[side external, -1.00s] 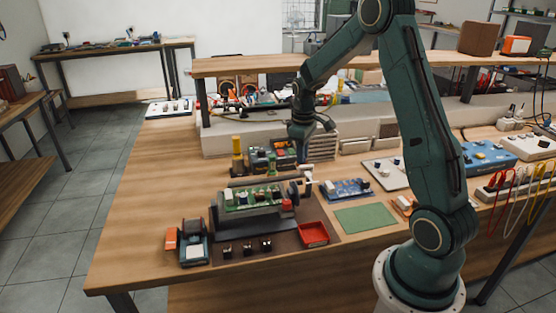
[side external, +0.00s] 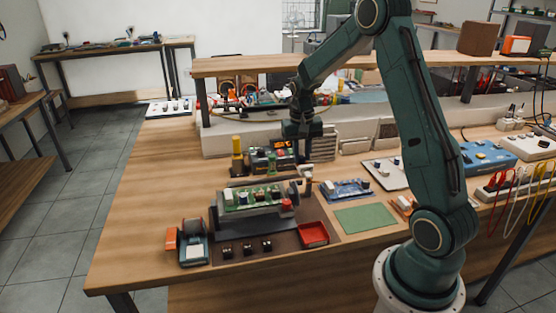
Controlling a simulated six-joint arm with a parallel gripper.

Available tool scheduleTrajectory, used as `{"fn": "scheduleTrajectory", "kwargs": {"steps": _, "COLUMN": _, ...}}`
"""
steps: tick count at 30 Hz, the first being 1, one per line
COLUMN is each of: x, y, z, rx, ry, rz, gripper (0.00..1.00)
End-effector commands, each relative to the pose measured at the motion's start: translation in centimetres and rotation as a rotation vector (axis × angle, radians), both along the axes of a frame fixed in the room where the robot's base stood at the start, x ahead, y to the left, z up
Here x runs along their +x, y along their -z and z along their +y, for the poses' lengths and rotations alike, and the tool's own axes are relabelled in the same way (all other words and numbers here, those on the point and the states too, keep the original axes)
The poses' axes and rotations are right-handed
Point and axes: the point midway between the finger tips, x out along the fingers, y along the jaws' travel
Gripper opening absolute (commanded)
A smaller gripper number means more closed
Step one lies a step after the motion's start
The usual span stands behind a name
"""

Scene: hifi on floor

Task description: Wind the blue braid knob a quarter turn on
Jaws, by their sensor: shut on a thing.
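My gripper (side external: 302,162) points down behind the right end of the circuit-board holder. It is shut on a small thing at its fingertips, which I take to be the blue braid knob. The fingers and the distance hide that thing, and I cannot make out its blue colour. A small pale part (side external: 307,171) shows just below the fingertips, beside the holder's right end. The holder (side external: 250,223) carries a green circuit board (side external: 252,197) with several white and dark parts and a red one at its right.
A blue board (side external: 347,188) and green mat (side external: 364,218) lie right of the holder. A red tray (side external: 314,234) is in front. A yellow-topped post (side external: 237,156) and dark instrument (side external: 270,158) stand behind.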

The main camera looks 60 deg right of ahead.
Motion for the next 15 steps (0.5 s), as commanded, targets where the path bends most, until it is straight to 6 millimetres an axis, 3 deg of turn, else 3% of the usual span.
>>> {"fn": "scheduleTrajectory", "kwargs": {"steps": 15, "x": 0.01, "y": -0.02, "z": -0.02, "rx": 0.0, "ry": 0.165, "rz": 0.0, "gripper": 0.0}}
